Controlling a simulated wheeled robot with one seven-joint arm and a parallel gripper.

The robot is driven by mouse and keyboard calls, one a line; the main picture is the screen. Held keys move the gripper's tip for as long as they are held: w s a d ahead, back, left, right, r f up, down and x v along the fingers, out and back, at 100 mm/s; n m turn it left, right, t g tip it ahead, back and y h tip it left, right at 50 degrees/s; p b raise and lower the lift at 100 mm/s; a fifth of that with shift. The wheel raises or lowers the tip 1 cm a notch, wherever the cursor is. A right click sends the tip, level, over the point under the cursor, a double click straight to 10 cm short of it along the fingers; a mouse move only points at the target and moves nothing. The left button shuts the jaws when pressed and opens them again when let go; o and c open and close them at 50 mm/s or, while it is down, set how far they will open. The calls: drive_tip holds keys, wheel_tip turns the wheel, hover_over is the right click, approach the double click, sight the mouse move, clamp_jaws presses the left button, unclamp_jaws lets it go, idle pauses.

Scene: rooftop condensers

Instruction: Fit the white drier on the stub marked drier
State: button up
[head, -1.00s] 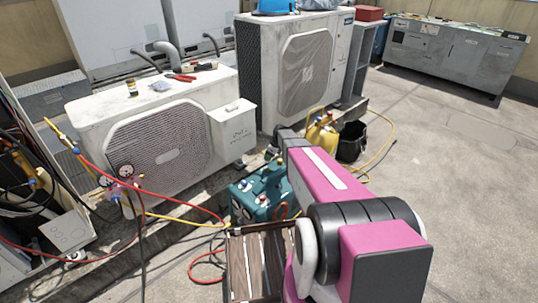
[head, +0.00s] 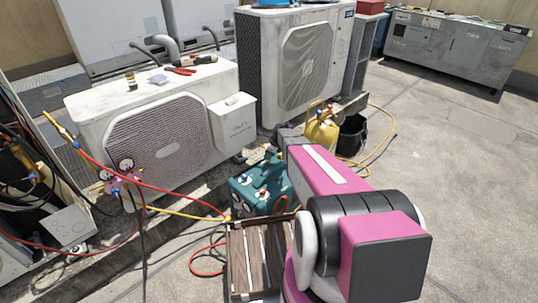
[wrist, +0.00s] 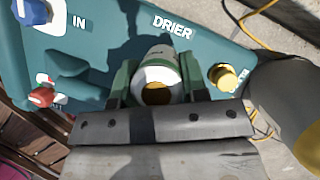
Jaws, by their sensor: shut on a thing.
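The white drier (wrist: 157,70) is a short white cylinder with green at its far end and a brass-coloured round opening facing the wrist camera. My gripper (wrist: 155,92) is shut on it, one green-grey finger on each side. The drier is over the teal recovery machine (wrist: 230,42), just below the printed word DRIER (wrist: 172,27). The stub is hidden, so I cannot tell whether the drier touches it. In the head view the teal machine (head: 248,196) stands on the ground, partly behind my arm, which hides my gripper and the drier.
A slatted wooden crate (head: 236,262) is in front of the machine. Red and yellow hoses cross the ground. Open floor (head: 455,170) lies right.

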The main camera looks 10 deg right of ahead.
drive_tip(key=shift+f, duration=1.35)
idle(1.6)
drive_tip(key=o, duration=1.1)
drive_tip(key=shift+r, duration=0.15)
drive_tip(key=shift+r, duration=3.65)
